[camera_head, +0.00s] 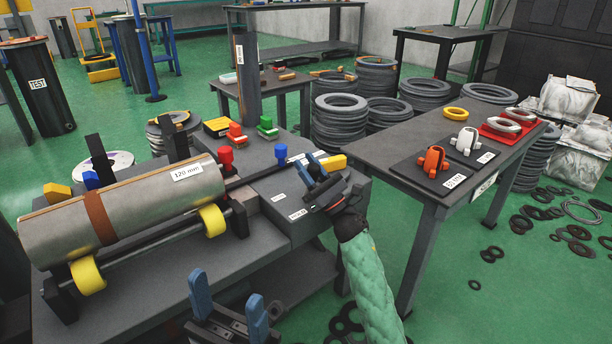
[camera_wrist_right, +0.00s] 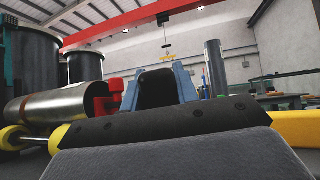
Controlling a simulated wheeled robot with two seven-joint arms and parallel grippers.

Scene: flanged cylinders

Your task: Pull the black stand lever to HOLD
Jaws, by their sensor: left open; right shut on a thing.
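The stand (camera_head: 300,226) is a grey bench block with two small white labels on its front edge; the nearer reads HOLD (camera_head: 297,214). My right gripper (camera_head: 312,168) is at the block's right end, above and right of that label. In the right wrist view its blue fingers are shut on a black block, apparently the black lever's grip (camera_wrist_right: 157,88). My left gripper (camera_head: 229,298) is open and empty, low in front of the bench and away from the lever.
A steel cylinder (camera_head: 130,208) labelled 120 mm lies on yellow rollers (camera_head: 213,218) at left. A table (camera_head: 400,150) at right carries orange and white clamps and rings. Green floor lies between.

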